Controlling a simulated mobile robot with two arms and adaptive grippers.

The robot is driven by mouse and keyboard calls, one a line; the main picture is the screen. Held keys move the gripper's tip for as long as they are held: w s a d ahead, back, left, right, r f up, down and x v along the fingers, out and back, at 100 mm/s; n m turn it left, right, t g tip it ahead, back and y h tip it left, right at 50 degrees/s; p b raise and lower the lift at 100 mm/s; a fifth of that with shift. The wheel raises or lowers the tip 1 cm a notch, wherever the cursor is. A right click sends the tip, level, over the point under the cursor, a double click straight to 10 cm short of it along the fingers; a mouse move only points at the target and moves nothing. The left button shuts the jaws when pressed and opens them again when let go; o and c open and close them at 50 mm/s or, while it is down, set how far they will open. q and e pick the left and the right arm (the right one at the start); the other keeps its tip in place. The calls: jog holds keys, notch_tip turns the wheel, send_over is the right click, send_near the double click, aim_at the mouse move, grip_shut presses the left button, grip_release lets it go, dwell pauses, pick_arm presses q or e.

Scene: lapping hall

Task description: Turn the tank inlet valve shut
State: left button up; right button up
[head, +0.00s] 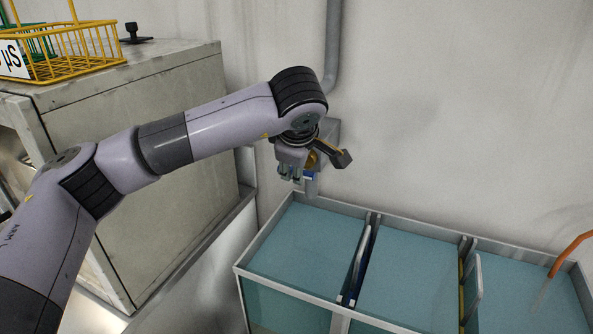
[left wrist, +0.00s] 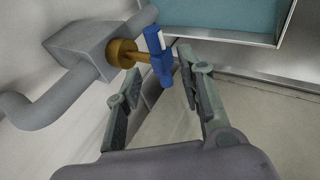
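The tank inlet valve shows in the left wrist view as a brass body and stem (left wrist: 123,54) with a blue lever handle (left wrist: 161,58) that has a white patch. The valve sits at a grey wall box (left wrist: 88,48). In the head view the blue handle (head: 308,176) is small and partly hidden by my left gripper (head: 291,174). In the left wrist view my left gripper (left wrist: 168,78) is open, one finger on each side. The lower end of the handle lies just beyond the fingertips, near the right one. I cannot tell whether they touch. My right gripper is not in view.
A tank (head: 240,268) with blue-green liquid and dividers stands below and right of the valve. A grey pipe (head: 333,45) runs down the wall. A grey cabinet (head: 140,150) with a yellow wire basket (head: 75,58) stands left. An orange hook (head: 572,252) shows right.

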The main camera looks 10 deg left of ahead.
pick_arm(q)
jog(key=a+v, duration=0.1)
jog(key=v, duration=0.5)
jog(key=shift+s+d+r, duration=0.25)
jog(key=shift+d, duration=0.3)
